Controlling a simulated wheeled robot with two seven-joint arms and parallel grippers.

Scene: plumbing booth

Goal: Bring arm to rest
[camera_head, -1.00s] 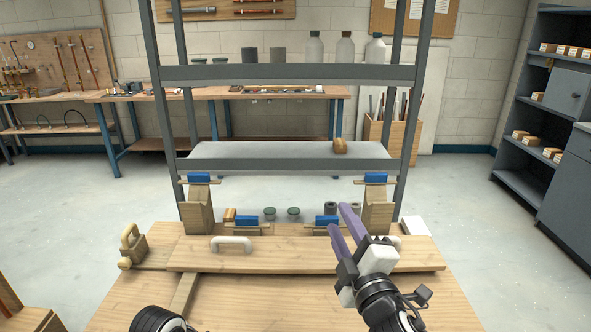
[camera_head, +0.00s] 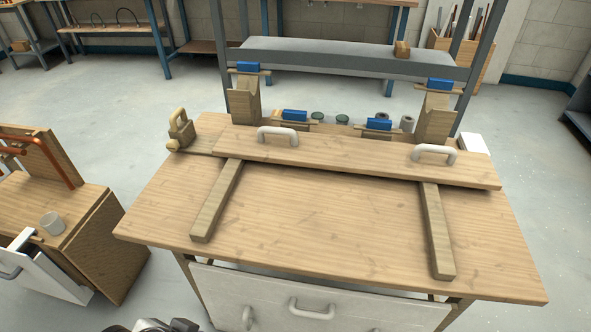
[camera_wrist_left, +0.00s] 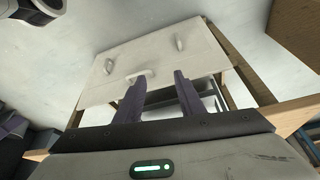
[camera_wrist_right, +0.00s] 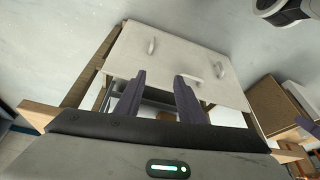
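My left gripper (camera_wrist_left: 159,78) shows in the left wrist view with its two purple fingers apart and nothing between them. My right gripper (camera_wrist_right: 160,76) shows in the right wrist view, also with its fingers apart and empty. Both hang low, facing the white drawer front (camera_wrist_left: 112,68) of the workbench. In the head view neither gripper's fingers show; only a dark piece of my own arm shows at the bottom edge. The wooden workbench top (camera_head: 330,220) is clear of both grippers.
A long board with two white handles (camera_head: 278,136) lies across the bench, with two wooden bars (camera_head: 436,232) in front. Wooden stands with blue pads (camera_head: 440,85) rise at the back. A wooden cabinet (camera_head: 80,230) stands at the left. Open floor lies between.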

